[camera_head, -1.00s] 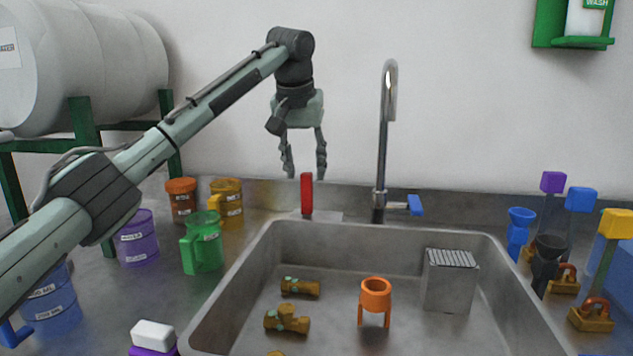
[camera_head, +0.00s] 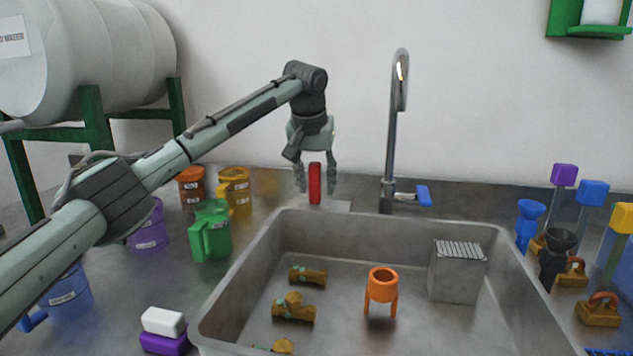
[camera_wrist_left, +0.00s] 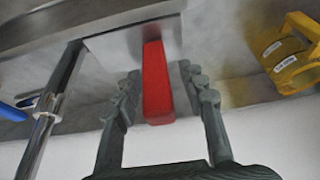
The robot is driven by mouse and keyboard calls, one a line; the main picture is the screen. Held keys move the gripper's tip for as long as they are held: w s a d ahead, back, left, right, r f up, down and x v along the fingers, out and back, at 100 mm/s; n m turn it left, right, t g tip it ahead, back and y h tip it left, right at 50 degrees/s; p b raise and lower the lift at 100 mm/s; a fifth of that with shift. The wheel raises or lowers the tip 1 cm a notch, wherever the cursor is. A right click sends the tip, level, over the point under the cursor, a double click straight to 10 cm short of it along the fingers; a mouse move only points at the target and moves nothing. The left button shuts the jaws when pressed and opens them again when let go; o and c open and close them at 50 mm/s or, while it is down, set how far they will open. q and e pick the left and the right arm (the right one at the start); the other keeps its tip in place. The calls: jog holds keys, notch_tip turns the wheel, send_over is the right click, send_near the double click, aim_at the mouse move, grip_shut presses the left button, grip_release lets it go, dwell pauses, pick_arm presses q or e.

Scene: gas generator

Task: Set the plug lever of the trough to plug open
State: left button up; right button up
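The red plug lever (camera_head: 315,184) stands upright on a small metal plate (camera_head: 336,206) behind the sink's back rim. My left gripper (camera_head: 315,186) points down over it, open, with one finger on each side of the lever. In the left wrist view the red lever (camera_wrist_left: 157,82) lies between the open fingers (camera_wrist_left: 160,85), with gaps on both sides. The trough (camera_head: 290,217) is the grey sink; its drain plug is not visible. My right gripper is not in view.
A tap (camera_head: 393,130) with a blue handle (camera_head: 424,195) stands right of the lever. An orange stand (camera_head: 381,288) and brass pieces lie in the sink.

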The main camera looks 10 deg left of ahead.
pick_arm(q)
grip_shut()
jog(key=shift+d, duration=0.1)
jog(key=d+y, duration=0.1)
jog(key=y, duration=0.1)
jog(key=shift+d+f+m+y, duration=0.1)
jog(key=shift+d+m+y, duration=0.1)
jog(key=shift+m+y, duration=0.15)
jog(key=y, duration=0.2)
jog(key=shift+d+f+m+y, duration=0.1)
jog(key=shift+d+m+y, duration=0.15)
jog(key=shift+y, duration=0.1)
jog(key=shift+o, duration=0.4)
grip_release()
